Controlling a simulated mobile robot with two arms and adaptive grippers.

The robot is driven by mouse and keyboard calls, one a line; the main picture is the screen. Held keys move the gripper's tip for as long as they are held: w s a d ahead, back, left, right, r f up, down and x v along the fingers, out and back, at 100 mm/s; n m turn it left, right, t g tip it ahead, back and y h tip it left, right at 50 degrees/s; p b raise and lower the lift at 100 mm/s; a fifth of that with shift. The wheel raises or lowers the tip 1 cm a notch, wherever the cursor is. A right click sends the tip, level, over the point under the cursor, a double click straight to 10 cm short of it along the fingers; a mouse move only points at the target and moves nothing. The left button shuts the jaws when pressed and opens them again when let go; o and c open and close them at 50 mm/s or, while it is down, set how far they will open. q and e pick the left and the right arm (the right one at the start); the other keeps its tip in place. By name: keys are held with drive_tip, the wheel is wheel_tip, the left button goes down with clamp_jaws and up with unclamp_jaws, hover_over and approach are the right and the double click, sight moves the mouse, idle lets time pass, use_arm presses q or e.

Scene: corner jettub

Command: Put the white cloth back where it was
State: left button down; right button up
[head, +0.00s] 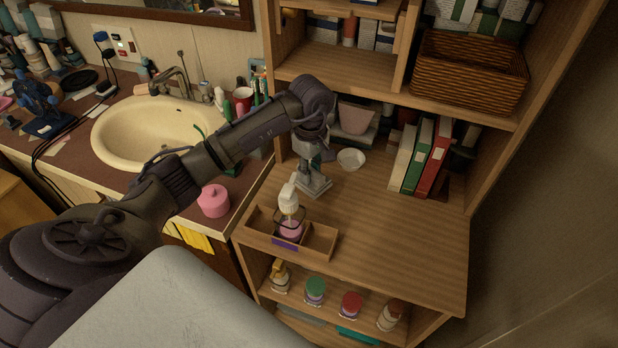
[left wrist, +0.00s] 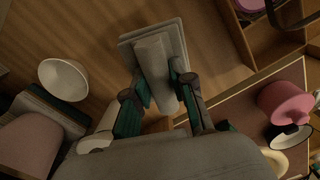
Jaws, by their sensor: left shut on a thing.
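The white cloth (head: 313,184), looking pale grey and folded, is at the wooden counter of the shelf unit, just behind a small wooden tray. In the left wrist view the cloth (left wrist: 158,52) shows as a flat folded stack with a narrower raised fold between the fingers. My left gripper (head: 310,165) points down over it and is shut on that raised fold; its dark and green fingers (left wrist: 160,88) press from both sides. I cannot tell whether the cloth rests fully on the wood or hangs slightly above. My right gripper is not in view.
The wooden tray (head: 321,241) holds a pink jar and a white-topped bottle, close in front of the cloth. A white bowl (head: 351,158) stands behind right, and binders (head: 425,158) stand further right. The counter's right front (head: 420,245) is clear. A sink (head: 150,130) lies left.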

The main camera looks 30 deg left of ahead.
use_arm(q)
drive_tip(key=shift+a+f, duration=0.15)
drive_tip(key=shift+f, duration=0.1)
wheel_tip(320, 180, down, 3)
drive_tip(key=shift+f+p, duration=0.1)
drive_tip(key=shift+p, duration=0.45)
drive_tip(key=shift+f, duration=0.2)
drive_tip(key=shift+f+b, duration=0.25)
drive_tip(key=shift+b, duration=0.05)
drive_tip(key=c, duration=1)
unclamp_jaws()
drive_tip(key=shift+r, duration=0.1)
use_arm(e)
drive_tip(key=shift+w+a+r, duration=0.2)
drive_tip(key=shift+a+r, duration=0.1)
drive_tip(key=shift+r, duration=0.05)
